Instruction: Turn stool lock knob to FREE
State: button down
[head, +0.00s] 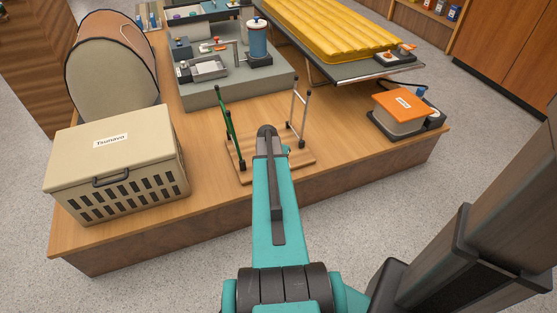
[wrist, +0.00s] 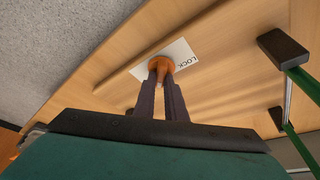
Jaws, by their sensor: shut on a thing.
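The orange stool lock knob (wrist: 161,62) sits on a white label (wrist: 182,51) in the wrist view. The word LOCK reads at the label's right end; no FREE mark is visible. My gripper (wrist: 162,76) has its two dark fingers closed around the knob. In the head view, my arm reaches over a wooden board (head: 239,172) with a green post frame (head: 228,123) and a pale post frame (head: 300,112). My arm hides the knob and the gripper there.
A beige crate (head: 115,135) stands left of the board on the wooden platform. An orange-topped box (head: 400,105) is at the right. A grey stand (head: 240,88) with a blue canister (head: 258,42) is behind. In the wrist view a green leg with a dark foot (wrist: 284,47) is close right of the fingers.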

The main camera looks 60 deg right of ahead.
jog(key=shift+s, duration=0.1)
jog(key=c, duration=1.8)
grip_release()
jog(key=shift+r, duration=0.1)
jog(key=w+p+v, duration=0.1)
jog(key=p+v, duration=0.1)
jog(key=v, duration=1.1)
jog(key=shift+s+r, duration=0.3)
jog(key=shift+s, duration=0.1)
jog(key=shift+a, duration=0.1)
